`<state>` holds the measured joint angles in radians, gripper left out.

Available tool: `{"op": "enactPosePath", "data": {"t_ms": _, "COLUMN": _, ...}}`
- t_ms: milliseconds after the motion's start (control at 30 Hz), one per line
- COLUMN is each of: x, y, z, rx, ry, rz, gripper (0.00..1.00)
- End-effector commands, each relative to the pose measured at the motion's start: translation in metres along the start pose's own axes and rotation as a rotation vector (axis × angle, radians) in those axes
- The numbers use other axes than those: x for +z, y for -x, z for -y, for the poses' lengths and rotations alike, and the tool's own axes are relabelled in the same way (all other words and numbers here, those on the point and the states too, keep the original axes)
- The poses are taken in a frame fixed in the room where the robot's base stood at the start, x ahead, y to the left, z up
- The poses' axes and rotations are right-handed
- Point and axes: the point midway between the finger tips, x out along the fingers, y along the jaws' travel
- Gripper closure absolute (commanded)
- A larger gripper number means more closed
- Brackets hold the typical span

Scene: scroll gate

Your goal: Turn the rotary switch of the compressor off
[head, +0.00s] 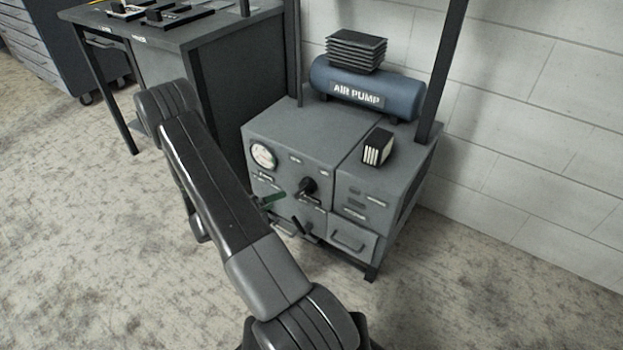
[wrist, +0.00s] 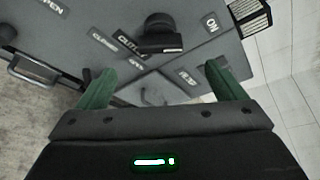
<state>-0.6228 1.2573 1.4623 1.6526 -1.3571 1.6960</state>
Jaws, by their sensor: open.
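The compressor is a grey cabinet (head: 290,143) with a blue tank marked AIR PUMP (head: 365,89) on top. A black round knob (head: 308,186), which looks like the rotary switch, stands out from its front panel. Which way the knob points is unclear. My gripper (wrist: 162,84) is open and empty, its green fingers wide apart, short of the knob. In the head view my arm partly hides the gripper.
A round gauge (head: 263,156) and a drawer (head: 352,240) are on the cabinet front. A black box with pale stripes (head: 377,147) sits on its top. Dark posts rise beside the tank. A grey workbench (head: 190,38) stands to the left. The floor in front is clear.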

Motion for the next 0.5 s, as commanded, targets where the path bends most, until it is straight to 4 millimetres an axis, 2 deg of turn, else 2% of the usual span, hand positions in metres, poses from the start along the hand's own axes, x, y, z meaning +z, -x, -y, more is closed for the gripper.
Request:
{"op": "enactPosePath", "data": {"t_ms": 100, "x": -0.005, "y": 0.002, "z": -0.003, "rx": -0.017, "ry": -0.022, "rz": -0.015, "gripper": 0.10}}
{"op": "enactPosePath", "data": {"t_ms": 233, "x": -0.007, "y": -0.011, "z": -0.003, "rx": -0.020, "ry": -0.025, "rz": -0.018, "gripper": 0.10}}
{"op": "enactPosePath", "data": {"t_ms": 500, "x": -0.009, "y": -0.066, "z": -0.003, "rx": -0.021, "ry": -0.024, "rz": -0.019, "gripper": 0.10}}
